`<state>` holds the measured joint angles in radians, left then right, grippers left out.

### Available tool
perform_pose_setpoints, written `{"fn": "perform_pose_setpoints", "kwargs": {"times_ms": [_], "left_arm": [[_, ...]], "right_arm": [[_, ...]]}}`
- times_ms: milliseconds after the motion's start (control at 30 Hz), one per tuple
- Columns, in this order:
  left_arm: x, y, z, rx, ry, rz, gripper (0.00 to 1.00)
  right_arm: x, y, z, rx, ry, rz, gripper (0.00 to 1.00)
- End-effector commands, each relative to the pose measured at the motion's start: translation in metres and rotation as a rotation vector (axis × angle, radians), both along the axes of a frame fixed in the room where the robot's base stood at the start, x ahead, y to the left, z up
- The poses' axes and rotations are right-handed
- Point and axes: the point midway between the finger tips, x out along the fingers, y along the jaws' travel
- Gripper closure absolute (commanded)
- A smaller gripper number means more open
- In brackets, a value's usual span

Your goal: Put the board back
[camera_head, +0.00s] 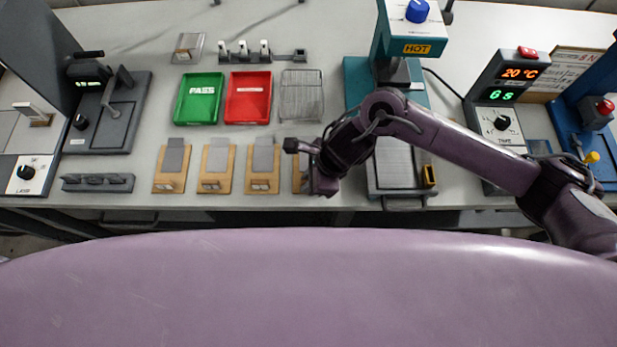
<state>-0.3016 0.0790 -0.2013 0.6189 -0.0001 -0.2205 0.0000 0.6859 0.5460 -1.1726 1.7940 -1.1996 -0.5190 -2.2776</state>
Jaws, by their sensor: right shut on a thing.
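My right gripper (320,180) is over the front of the bench, at the right end of a row of wooden boards with grey plates. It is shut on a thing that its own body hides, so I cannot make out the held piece. A fourth wooden board (298,182) shows only as a strip at the gripper's left side; I cannot tell if they touch. The other boards stand in plain view: the left one (171,168), the middle one (215,168) and the one nearest the gripper (262,168). My left gripper is out of view.
Behind the row are a green PASS tray (199,98), a red tray (248,98) and a grey wire rack (301,96). A teal HOT press (405,50) stands behind my right arm. A timer unit (497,110) is at right, a dark lever fixture (110,115) at left.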

Motion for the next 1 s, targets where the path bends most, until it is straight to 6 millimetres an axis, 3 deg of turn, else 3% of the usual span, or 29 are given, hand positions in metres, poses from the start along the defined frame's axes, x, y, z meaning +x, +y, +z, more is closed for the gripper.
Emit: {"fn": "perform_pose_setpoints", "kwargs": {"times_ms": [67, 100, 267, 667, 1000], "left_arm": [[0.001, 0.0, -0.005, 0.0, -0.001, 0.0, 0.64], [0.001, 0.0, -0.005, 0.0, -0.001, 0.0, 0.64], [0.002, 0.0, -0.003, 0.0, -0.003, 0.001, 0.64], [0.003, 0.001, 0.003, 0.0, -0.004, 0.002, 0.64], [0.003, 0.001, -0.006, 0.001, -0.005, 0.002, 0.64]], "right_arm": [[0.0, 0.0, -0.004, 0.0, -0.001, 0.001, 1.0], [0.0, 0.0, -0.003, 0.0, 0.0, 0.001, 0.86], [0.0, 0.0, -0.002, 0.0, 0.0, 0.0, 0.66], [0.0, -0.001, 0.005, 0.001, -0.001, 0.0, 0.66], [0.002, -0.028, 0.067, 0.001, -0.007, 0.001, 0.66]]}}
